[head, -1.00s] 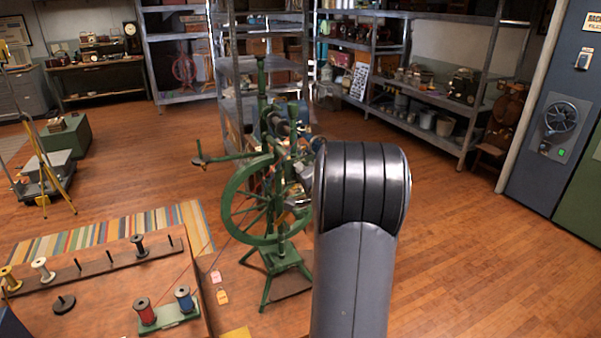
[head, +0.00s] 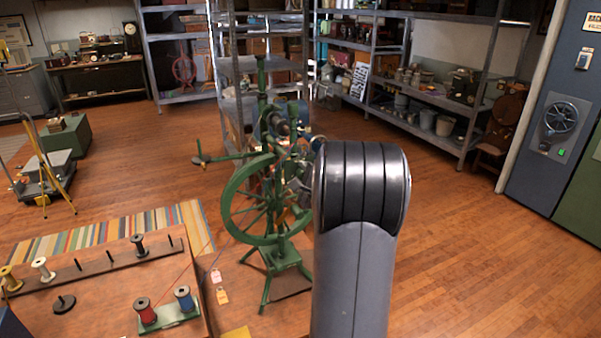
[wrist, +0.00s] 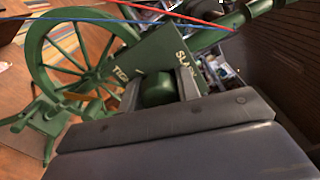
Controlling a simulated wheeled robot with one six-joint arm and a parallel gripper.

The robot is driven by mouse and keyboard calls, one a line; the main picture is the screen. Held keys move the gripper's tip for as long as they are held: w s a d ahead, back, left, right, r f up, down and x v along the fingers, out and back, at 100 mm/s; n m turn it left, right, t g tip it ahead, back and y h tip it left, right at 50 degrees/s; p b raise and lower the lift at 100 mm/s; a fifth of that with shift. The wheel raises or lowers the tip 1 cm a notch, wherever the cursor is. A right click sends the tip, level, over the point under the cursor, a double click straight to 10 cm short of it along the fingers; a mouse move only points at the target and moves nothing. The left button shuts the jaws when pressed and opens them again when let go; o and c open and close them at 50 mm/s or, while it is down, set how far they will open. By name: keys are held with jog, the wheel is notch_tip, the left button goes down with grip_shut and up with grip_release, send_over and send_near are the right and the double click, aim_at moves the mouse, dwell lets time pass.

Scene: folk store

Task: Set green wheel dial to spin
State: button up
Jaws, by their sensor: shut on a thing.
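The green spinning wheel (head: 232,205) stands upright on its green stand in the middle of the head view. Its spoked wheel also shows at the upper left of the wrist view (wrist: 36,62). A green plate (wrist: 150,62) lettered "SLA…" and "TIG…", partly covered, faces the wrist camera. My gripper (wrist: 161,86) is at this plate, with one finger on each side of a rounded green dial knob (wrist: 156,91). It is shut on the knob. The knob's pointer and setting cannot be read. In the head view my arm hides most of the gripper and the dial.
Red (wrist: 185,17) and blue (wrist: 120,20) threads cross above the plate in the wrist view. A table with spools (head: 90,297) stands at the front left. Metal shelves (head: 410,105) stand behind. Open wooden floor (head: 480,240) lies to the right.

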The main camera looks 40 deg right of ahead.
dwell(0.4)
jog(key=o, duration=1)
jog(key=b+v, duration=0.2)
jog(key=v, duration=0.8)
jog(key=shift+s+a, duration=0.15)
jog(key=shift+s, duration=0.2)
jog(key=p+x, duration=0.2)
jog(key=x, duration=0.9)
jog(key=shift+s, duration=0.1)
jog(key=shift+s, duration=0.15)
